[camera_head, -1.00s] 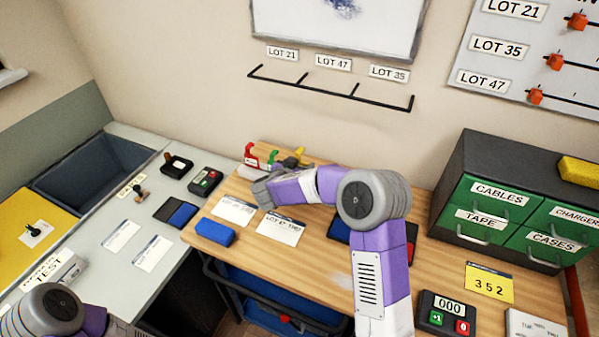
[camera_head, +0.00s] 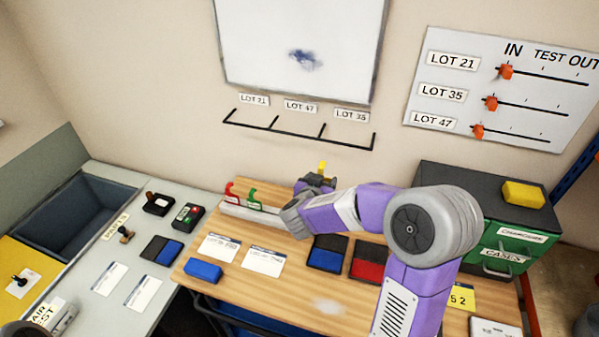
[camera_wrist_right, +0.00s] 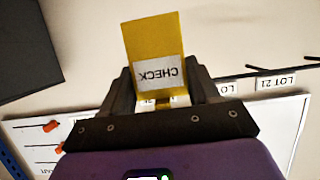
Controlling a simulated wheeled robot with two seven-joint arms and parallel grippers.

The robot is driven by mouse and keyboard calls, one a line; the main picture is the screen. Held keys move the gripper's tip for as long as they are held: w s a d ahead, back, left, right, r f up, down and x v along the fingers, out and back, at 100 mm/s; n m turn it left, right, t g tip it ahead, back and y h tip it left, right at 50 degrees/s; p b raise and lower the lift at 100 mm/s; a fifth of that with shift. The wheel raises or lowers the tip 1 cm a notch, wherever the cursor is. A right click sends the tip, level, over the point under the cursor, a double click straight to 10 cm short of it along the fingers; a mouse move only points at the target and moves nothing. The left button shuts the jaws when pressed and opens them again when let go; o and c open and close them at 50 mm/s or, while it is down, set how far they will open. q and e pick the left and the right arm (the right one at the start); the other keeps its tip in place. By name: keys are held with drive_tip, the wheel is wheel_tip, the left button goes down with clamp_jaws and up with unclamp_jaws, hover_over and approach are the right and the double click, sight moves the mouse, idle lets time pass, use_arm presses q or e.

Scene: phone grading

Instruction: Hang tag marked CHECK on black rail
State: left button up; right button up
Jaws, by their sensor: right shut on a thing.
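My right gripper (camera_head: 317,180) is shut on the yellow tag (camera_head: 322,167), lifted above the back of the wooden table. In the right wrist view the tag (camera_wrist_right: 153,48) stands out between the fingers (camera_wrist_right: 158,88), its white label reading CHECK upside down. The black rail (camera_head: 298,136) is on the wall, above and left of the gripper, with several short pegs and empty of tags. Part of the rail shows at the right of the wrist view (camera_wrist_right: 285,66). The tag is apart from the rail. My left gripper is out of view.
Red (camera_head: 231,192) and green (camera_head: 252,197) tags stand on a pale holder (camera_head: 250,212) at the table's back. LOT 21, LOT 47 and LOT 35 labels sit above the rail, below a whiteboard (camera_head: 345,60). Green drawers (camera_head: 495,238) stand at right. The wall below the rail is clear.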

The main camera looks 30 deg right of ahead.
drive_tip(key=s+d+r+p, duration=0.1)
drive_tip(key=s+r+p, duration=0.1)
drive_tip(key=s, duration=0.2)
use_arm(q)
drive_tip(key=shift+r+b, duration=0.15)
drive_tip(key=shift+b, duration=1.05)
use_arm(e)
drive_tip(key=d+r+x, duration=0.1)
drive_tip(key=r+x, duration=0.2)
drive_tip(key=x, duration=1.1)
drive_tip(key=shift+w, duration=0.45)
drive_tip(key=shift+f, duration=0.1)
drive_tip(key=o, duration=1.1)
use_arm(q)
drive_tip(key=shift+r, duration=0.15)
use_arm(e)
drive_tip(key=v, duration=0.7)
drive_tip(key=shift+s+a, duration=0.2)
